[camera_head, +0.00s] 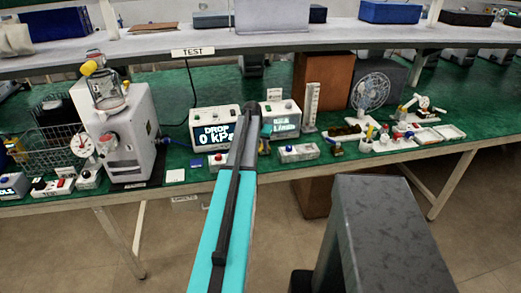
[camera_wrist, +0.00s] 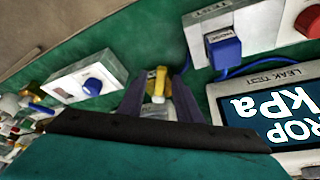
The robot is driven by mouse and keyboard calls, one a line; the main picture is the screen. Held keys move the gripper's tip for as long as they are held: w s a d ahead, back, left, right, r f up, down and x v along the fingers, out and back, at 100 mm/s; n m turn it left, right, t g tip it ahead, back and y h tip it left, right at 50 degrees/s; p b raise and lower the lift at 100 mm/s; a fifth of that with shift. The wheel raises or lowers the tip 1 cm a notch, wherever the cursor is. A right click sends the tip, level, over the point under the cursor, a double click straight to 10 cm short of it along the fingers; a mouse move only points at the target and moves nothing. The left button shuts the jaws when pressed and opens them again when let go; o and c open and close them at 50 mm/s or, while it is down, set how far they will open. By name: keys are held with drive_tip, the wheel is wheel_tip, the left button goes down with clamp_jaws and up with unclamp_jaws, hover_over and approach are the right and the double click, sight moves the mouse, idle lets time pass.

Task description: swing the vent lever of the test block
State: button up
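In the wrist view a yellow lever-like piece (camera_wrist: 161,80) stands on a small pale body (camera_wrist: 156,108), which looks like the test block with its vent lever. My gripper (camera_wrist: 159,88) is open, with one dark finger on each side of the yellow piece. Narrow gaps seem to show beside it; I cannot tell whether a finger touches it. The lower part of the block is hidden behind my gripper. In the head view a small yellow bit (camera_head: 265,148) shows just right of my arm's end; my fingertips cannot be made out there.
A leak-test display (camera_head: 216,135) reading "DROP 0 kPa" stands left of my arm, with a small red-button box (camera_head: 217,161) before it. A blue-knob box (camera_head: 298,152) stands close on the right. A grey machine (camera_head: 128,130) stands farther left. A shelf (camera_head: 300,36) runs above.

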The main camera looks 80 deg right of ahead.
drive_tip(key=shift+r, duration=0.1)
drive_tip(key=shift+w+a+r, duration=0.2)
drive_tip(key=shift+a+r, duration=0.05)
drive_tip(key=shift+r, duration=0.25)
drive_tip(key=s+b+v, duration=0.1)
drive_tip(key=b+v, duration=0.1)
drive_tip(key=v, duration=1)
drive_tip(key=shift+w+a+r+b, duration=0.15)
drive_tip(key=shift+w+r+b, duration=0.05)
drive_tip(key=shift+w+b, duration=0.2)
